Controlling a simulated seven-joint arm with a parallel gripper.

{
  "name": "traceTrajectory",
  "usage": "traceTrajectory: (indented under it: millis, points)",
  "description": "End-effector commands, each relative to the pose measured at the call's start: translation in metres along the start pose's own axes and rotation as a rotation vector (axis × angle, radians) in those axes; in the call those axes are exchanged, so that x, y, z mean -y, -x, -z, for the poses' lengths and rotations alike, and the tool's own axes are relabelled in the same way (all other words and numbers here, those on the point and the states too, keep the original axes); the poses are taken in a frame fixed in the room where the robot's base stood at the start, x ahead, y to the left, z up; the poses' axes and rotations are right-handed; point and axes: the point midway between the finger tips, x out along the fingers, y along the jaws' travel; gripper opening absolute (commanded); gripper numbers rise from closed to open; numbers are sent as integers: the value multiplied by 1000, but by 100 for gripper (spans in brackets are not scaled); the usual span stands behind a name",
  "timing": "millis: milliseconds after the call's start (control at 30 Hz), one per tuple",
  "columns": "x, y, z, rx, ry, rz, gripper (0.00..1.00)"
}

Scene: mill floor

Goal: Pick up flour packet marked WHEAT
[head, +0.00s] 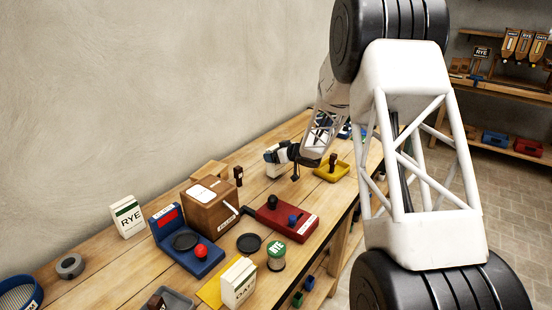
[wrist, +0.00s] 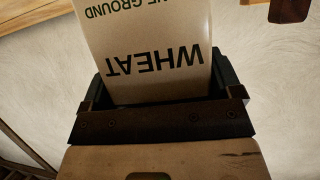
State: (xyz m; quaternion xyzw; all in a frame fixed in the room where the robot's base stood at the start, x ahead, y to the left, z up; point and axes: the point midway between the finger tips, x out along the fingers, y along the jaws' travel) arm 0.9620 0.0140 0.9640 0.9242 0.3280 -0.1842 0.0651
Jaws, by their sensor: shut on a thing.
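The flour packet marked WHEAT (wrist: 155,55) fills the upper middle of the wrist view, its lettering upside down there. My gripper (wrist: 160,102) is shut on it, with dark jaw parts along its lower edge and sides. In the head view my gripper (head: 283,152) is small, at the far part of the bench. A pale packet (head: 273,169) shows just below it there, partly covered. I cannot tell from the head view whether the packet touches the bench.
The wooden bench (head: 108,268) carries a RYE packet (head: 128,217), a blue scale (head: 186,245), a brown box (head: 210,203), a red device (head: 285,219), an OATS packet (head: 239,284) and a yellow tray (head: 331,172) near my gripper. Shelves (head: 500,141) stand at the right.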

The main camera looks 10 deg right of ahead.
Motion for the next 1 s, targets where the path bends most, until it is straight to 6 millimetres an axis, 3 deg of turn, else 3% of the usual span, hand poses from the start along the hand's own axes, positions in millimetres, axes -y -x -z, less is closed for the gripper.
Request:
traceTrajectory:
  millis: [500, 1000]
  points:
    - [0, 28, 67, -2, 2, -1, 43]
    - [0, 32, 77, -1, 1, -1, 43]
